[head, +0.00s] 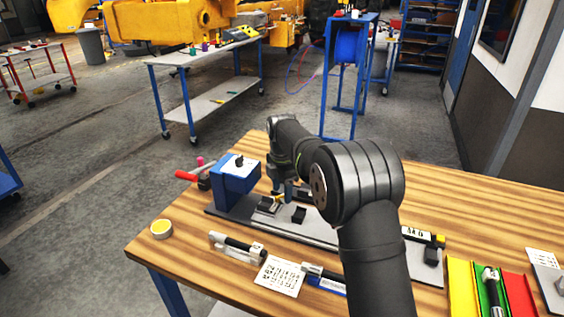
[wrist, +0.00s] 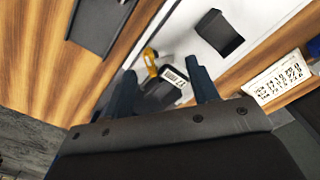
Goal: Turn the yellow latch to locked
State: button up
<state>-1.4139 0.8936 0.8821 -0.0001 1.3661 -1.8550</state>
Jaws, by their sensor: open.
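The yellow latch (wrist: 150,63) is a small lever beside a black block with a white label (wrist: 172,82) in the wrist view. In the head view the latch (head: 279,197) is a small yellow spot, partly hidden by my gripper. My gripper (wrist: 164,82) is open, its two dark fingers apart. In the wrist picture the latch and the labelled block appear between the fingers; I cannot tell whether a finger touches the latch. In the head view my gripper (head: 285,192) points down over the grey plate (head: 310,232).
The table's front left corner is mostly clear.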

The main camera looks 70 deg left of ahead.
notch_tip(320, 180, up, 15)
jog(key=shift+f, duration=0.15)
jog(key=g, duration=0.4)
send_near(282, 199)
jog(key=shift+h, duration=0.3)
jog(key=x, duration=0.8)
jog(key=shift+s+a, duration=0.1)
jog(key=shift+c, duration=0.4)
jog(key=c, duration=0.9)
jog(key=shift+m, duration=0.7)
jog(key=shift+g, duration=0.3)
jog(key=o, duration=1)
